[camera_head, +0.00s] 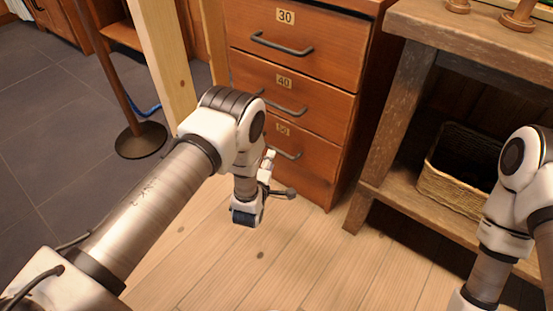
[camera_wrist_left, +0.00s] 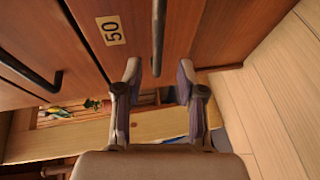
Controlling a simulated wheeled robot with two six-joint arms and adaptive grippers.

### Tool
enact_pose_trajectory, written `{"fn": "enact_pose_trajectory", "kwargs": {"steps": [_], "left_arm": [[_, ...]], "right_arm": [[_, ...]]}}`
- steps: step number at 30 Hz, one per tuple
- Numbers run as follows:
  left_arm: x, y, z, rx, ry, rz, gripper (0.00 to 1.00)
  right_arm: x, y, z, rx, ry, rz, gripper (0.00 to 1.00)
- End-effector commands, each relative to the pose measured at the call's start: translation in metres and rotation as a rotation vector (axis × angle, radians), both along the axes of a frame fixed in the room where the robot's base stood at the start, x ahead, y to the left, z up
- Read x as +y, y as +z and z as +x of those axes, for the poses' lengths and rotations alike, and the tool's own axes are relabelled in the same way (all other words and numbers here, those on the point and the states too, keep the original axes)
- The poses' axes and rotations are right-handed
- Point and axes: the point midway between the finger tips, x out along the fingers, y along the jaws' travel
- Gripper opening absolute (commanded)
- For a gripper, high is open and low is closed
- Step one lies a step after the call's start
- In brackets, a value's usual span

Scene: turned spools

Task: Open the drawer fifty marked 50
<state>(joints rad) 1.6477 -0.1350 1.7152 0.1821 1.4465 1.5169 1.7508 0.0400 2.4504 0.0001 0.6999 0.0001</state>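The drawer marked 50 (camera_head: 312,160) is the lowest of the three marked drawers in the wooden cabinet, and its front looks flush. Its label (camera_wrist_left: 111,30) shows sideways in the left wrist view. Its dark bar handle (camera_wrist_left: 158,35) points down between the fingertips of my left gripper (camera_wrist_left: 159,73). The gripper is open, with a gap on both sides of the handle; I cannot tell how far the handle reaches between the fingers. In the head view my left wrist partly covers the drawer and its handle (camera_head: 288,154). My right gripper is out of view.
Drawers 40 (camera_head: 320,102) and 30 (camera_head: 335,45) sit above, both shut. A wooden bench (camera_head: 395,75) with a wicker basket (camera_head: 450,190) on its lower shelf stands at right. A post with a round base (camera_head: 140,140) stands at left. The plank floor before the cabinet is clear.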

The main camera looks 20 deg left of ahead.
Motion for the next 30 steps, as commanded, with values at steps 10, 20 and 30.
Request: {"fn": "enact_pose_trajectory", "kwargs": {"steps": [10, 20, 30], "left_arm": [[0.003, -0.014, 0.06, -0.003, 0.0, 0.0, 0.39], [0.004, -0.011, 0.069, 0.001, 0.0, 0.001, 0.39], [0.004, -0.011, 0.069, 0.001, 0.0, 0.001, 0.0]], "right_arm": [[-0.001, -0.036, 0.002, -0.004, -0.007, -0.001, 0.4], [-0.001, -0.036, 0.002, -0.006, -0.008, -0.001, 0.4], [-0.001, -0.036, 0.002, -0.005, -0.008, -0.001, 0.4]]}}
